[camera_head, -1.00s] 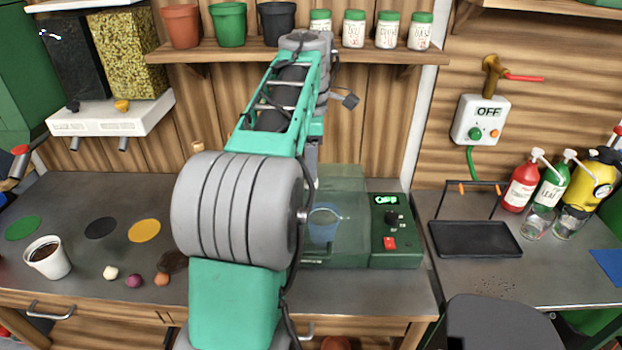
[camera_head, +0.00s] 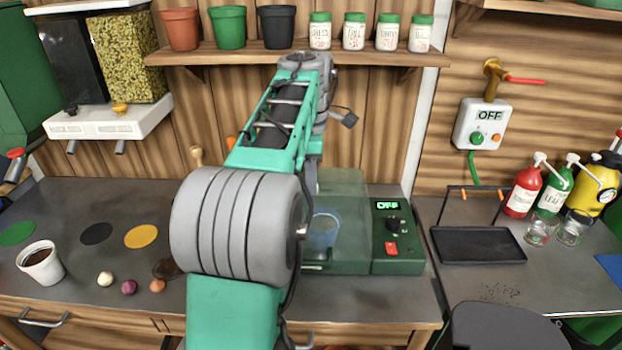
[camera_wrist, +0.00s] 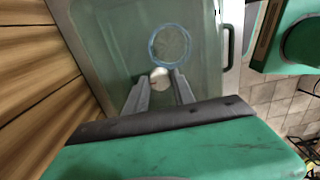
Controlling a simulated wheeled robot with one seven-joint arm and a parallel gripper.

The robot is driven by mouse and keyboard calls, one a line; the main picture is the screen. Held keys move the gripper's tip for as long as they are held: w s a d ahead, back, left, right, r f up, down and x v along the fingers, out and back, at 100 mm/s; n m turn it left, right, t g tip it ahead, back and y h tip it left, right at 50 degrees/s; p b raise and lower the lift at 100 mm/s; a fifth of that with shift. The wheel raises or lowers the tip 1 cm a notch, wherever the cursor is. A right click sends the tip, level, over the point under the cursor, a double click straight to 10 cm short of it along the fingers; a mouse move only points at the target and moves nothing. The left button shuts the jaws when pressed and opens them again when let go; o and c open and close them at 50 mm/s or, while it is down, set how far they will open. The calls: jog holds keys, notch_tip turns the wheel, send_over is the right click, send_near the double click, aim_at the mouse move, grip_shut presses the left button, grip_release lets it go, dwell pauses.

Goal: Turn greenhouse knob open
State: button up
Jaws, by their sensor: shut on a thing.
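The greenhouse is a clear, green-tinted box (camera_head: 345,195) on the bench, partly behind my arm, with a blue-rimmed cup (camera_head: 323,230) inside. Its dark green control panel (camera_head: 398,262) shows a lit OFF display (camera_head: 388,205), a black dial (camera_head: 393,226) and a red switch (camera_head: 391,248). In the wrist view, my gripper (camera_wrist: 161,82) is shut on a pale round knob (camera_wrist: 159,76) between its fingertips, beside the cup's ring (camera_wrist: 170,45) seen through the clear panel (camera_wrist: 110,45). My arm hides the gripper in the head view.
A black tray (camera_head: 478,245) and several bottles stand on the right bench. A white cup (camera_head: 40,262) and several small round items lie at the left. A shelf (camera_head: 290,57) with pots and jars runs above. A wall box (camera_head: 484,124) also reads OFF.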

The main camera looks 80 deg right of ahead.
grip_shut()
jog(key=shift+m, duration=0.5)
jog(key=shift+r+m, duration=0.1)
jog(key=shift+m, duration=0.9)
jog(key=m+p, duration=0.3)
jog(key=m, duration=0.2)
jog(key=shift+r, duration=0.1)
jog(key=m+p, duration=0.2)
jog(key=m, duration=0.3)
jog(key=shift+m+p, duration=0.4)
jog(key=m+p, duration=0.1)
jog(key=m, duration=0.3)
